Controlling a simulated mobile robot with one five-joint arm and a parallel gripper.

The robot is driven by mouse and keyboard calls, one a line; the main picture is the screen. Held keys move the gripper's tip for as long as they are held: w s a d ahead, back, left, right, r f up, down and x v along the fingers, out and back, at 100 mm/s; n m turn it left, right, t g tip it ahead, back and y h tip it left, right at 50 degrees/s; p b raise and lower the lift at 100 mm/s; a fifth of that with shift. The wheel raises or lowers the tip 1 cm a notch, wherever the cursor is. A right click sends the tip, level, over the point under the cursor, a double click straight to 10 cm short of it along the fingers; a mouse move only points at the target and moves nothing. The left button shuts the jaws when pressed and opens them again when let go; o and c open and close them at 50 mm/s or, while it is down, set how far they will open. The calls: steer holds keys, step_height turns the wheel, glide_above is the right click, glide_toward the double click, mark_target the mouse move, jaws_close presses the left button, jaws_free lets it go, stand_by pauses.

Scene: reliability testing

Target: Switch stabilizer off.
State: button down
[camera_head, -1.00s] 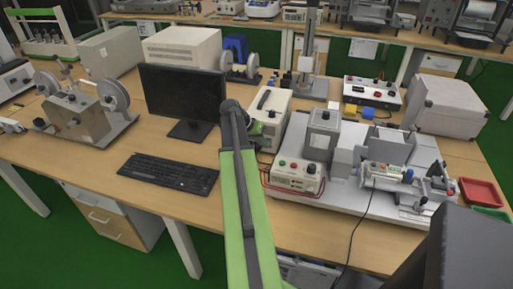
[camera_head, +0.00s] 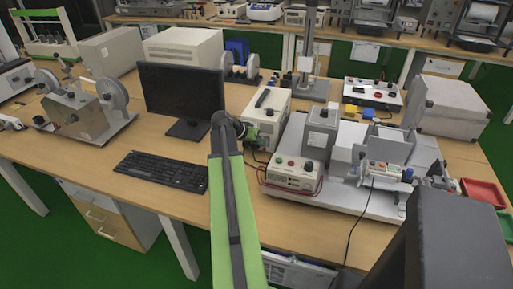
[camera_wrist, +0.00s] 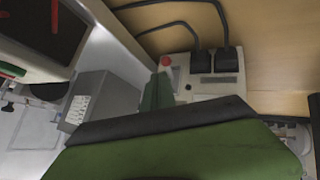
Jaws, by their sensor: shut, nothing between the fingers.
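A white box with a black top handle (camera_head: 268,108), which looks like the stabilizer, stands on the bench right of the monitor. In the wrist view, what seems to be its panel (camera_wrist: 205,88) carries a red button or switch (camera_wrist: 166,61) and two black plugs (camera_wrist: 213,61) with cables. My gripper (camera_head: 251,133) is at the front of this box, partly hidden by my arm. In the wrist view my green gripper (camera_wrist: 158,88) is shut and empty, its tip just below the red button. I cannot tell whether it touches the panel, nor the switch position.
A smaller white device (camera_head: 292,173) with knobs and red leads stands right of my arm. A grey block (camera_head: 320,128) is behind it on a pale base plate. A monitor (camera_head: 180,95) and keyboard (camera_head: 162,171) are on the left. Black cables (camera_wrist: 180,28) run above the plugs.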

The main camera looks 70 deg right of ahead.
steer(key=shift+r, duration=0.2)
steer(key=w+a+r+p, duration=0.2)
steer(key=a+r+p, duration=0.1)
steer(key=a, duration=0.3)
steer(key=w+a+r+p, duration=0.2)
steer(key=a+r+p, duration=0.1)
steer(key=a, duration=0.2)
steer(key=shift+w+a, duration=0.3)
steer(key=shift+a, duration=0.1)
steer(key=w+a+f+n+t+y, duration=0.15)
steer(key=w+a+n, duration=0.25)
steer(key=w+a, duration=0.85)
steer(key=w+a+f+n+t, duration=0.1)
steer(key=w+a+n+t, duration=0.2)
steer(key=w+a, duration=0.95)
steer(key=a+f+n+y, duration=0.1)
steer(key=a+n+y, duration=0.1)
steer(key=a, duration=0.7)
steer(key=s+a+f+n+y, duration=0.1)
steer(key=a+n, duration=0.4)
steer(key=a, duration=0.5)
steer(key=s+a+f+n+y, duration=0.1)
steer(key=a+f+n+y, duration=0.1)
steer(key=a, duration=0.8)
steer(key=shift+s+n+y, duration=0.25)
steer(key=shift+n+y, duration=0.3)
steer(key=shift+n, duration=0.65)
